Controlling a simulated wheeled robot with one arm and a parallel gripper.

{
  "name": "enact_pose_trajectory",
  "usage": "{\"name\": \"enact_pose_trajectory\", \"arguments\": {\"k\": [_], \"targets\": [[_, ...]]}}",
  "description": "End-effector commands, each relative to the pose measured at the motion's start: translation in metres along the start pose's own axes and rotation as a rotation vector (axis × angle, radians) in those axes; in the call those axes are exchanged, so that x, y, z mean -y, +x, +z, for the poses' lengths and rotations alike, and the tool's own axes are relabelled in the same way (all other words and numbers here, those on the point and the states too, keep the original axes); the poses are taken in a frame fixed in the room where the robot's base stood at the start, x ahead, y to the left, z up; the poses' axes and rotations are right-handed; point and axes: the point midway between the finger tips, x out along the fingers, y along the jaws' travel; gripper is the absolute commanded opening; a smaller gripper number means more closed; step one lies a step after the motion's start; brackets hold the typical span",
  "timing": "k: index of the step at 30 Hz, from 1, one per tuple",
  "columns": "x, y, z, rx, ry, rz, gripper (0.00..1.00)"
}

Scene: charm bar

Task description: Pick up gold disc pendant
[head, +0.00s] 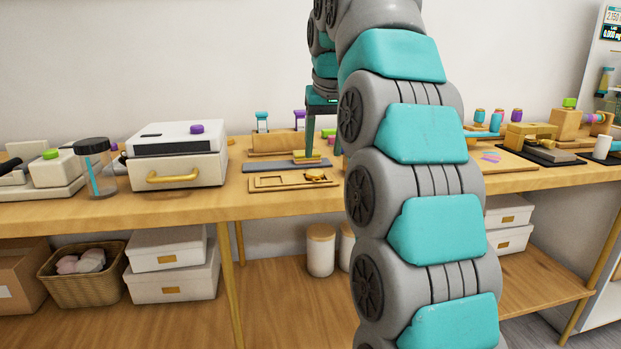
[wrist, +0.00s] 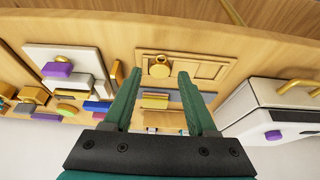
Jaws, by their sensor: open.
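The gold disc pendant (head: 315,176) lies at the right side of a flat wooden tray (head: 264,182) near the front edge of the counter. In the wrist view the gold disc pendant (wrist: 159,71) shows as a round disc with a small loop, in the left part of the wooden tray (wrist: 207,71). My gripper (head: 322,156) points down over the counter, behind the tray in the head view. In the wrist view my gripper (wrist: 159,75) is open, with nothing held between its fingers, and the pendant appears between and just beyond the fingertips.
A white box with a gold handle (head: 172,178) and a dark-lidded jar (head: 97,168) stand left of the tray. Small grey and tan blocks (wrist: 155,100) lie beside the tray. A white board with a purple piece (wrist: 57,69) is on the other side. My arm hides part of the counter.

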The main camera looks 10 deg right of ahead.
Motion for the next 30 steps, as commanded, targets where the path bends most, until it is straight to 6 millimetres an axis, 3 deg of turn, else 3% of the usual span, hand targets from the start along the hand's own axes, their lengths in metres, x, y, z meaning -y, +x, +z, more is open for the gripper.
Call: {"name": "enact_pose_trajectory", "arguments": {"k": [30], "targets": [[0.003, 0.074, 0.0, 0.0, 0.0, -0.001, 0.57]]}}
